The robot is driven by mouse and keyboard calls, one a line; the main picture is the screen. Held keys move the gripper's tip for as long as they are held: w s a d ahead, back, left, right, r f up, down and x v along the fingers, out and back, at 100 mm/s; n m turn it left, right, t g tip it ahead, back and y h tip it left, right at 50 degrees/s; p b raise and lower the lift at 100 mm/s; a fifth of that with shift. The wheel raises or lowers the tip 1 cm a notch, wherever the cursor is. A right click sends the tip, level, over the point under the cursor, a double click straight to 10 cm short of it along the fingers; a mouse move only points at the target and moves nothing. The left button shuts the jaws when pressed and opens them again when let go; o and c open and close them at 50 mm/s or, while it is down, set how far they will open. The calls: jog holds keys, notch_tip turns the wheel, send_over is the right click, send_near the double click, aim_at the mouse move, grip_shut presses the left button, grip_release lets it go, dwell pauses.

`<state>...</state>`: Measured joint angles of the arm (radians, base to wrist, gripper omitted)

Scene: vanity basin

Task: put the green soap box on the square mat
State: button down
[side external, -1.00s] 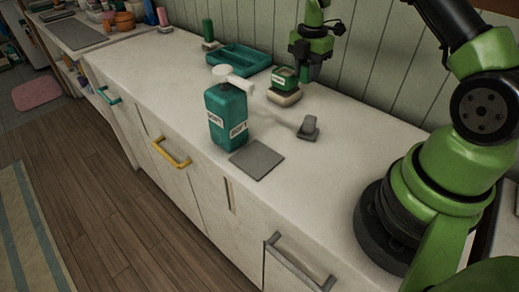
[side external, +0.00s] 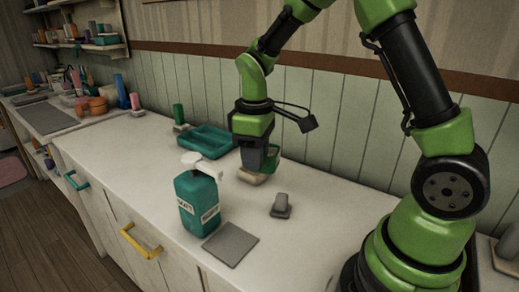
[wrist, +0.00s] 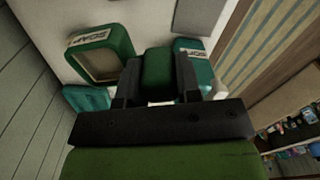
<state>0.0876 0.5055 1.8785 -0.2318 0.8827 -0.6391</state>
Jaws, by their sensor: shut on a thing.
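A teal pump bottle (side external: 197,205) stands beside the mat, between it and the teal tray (side external: 207,140). A small grey object (side external: 281,206) lies right of the gripper. A green item (side external: 180,113) stands behind the tray. The counter right of the mat is clear.

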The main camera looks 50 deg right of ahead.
jog(key=a+f+m, duration=0.3)
jog(key=a+f, duration=0.1)
jog(key=a, duration=0.7)
jog(key=shift+s+a+f+m, duration=0.3)
jog(key=shift+s+a, duration=0.1)
jog(key=shift+s, duration=0.05)
jog(key=shift+f, duration=3)
jog(key=shift+f, duration=0.5)
jog(key=c, duration=1.1)
grip_release()
jog(key=shift+o, duration=0.2)
jog(key=shift+a, duration=0.15)
jog(key=shift+r, duration=0.3)
